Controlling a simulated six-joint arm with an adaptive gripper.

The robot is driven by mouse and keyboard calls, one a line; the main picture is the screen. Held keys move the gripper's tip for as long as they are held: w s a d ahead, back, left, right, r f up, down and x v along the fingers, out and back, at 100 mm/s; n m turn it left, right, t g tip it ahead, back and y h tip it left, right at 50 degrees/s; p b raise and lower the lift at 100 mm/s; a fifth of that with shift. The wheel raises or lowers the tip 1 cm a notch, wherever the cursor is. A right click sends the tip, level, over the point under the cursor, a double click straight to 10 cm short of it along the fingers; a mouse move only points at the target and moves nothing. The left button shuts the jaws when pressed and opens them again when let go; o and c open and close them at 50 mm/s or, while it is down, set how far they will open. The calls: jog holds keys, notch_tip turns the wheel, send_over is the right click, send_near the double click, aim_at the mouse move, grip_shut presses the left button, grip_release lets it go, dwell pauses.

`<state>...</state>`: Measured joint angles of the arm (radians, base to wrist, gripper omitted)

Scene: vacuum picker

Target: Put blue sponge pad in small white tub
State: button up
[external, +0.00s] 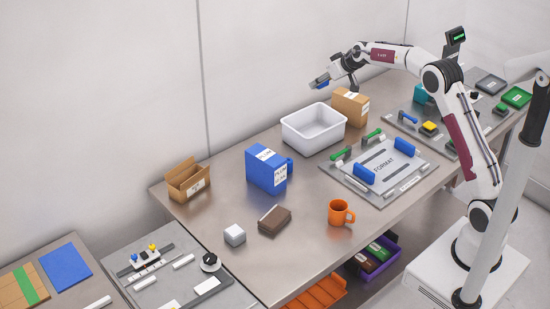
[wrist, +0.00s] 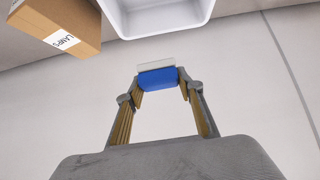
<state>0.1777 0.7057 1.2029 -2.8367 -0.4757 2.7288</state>
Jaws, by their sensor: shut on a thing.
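My gripper (external: 318,83) is shut on the blue sponge pad (wrist: 157,79), which has a pale layer along one side. The pad is held up in the air between the fingertips, and it also shows as a small blue patch in the external view (external: 321,85). The small white tub (external: 314,140) stands on the table below the gripper. Its inside looks empty in the external view. In the wrist view, part of the tub (wrist: 157,18) shows at the top edge, apart from the pad.
A cardboard box (external: 350,108) stands right beside the tub. A blue container (external: 267,169), an open carton (external: 188,180), an orange mug (external: 340,212), a brown block (external: 274,220) and a FORMAT fixture (external: 380,168) occupy the table. The wall rises behind it.

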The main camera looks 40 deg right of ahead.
jog(key=shift+w+d+r, duration=0.1)
jog(key=shift+w+d, duration=0.05)
jog(key=shift+d, duration=0.15)
send_over(313, 132)
jog(key=s, duration=0.3)
notch_tip(313, 132, down, 11)
jog(key=shift+d, duration=0.1)
jog(key=shift+f, duration=3.15)
jog(key=shift+f, duration=0.1)
jog(key=shift+f, duration=1.75)
jog(key=shift+f, duration=0.15)
jog(key=o, duration=1)
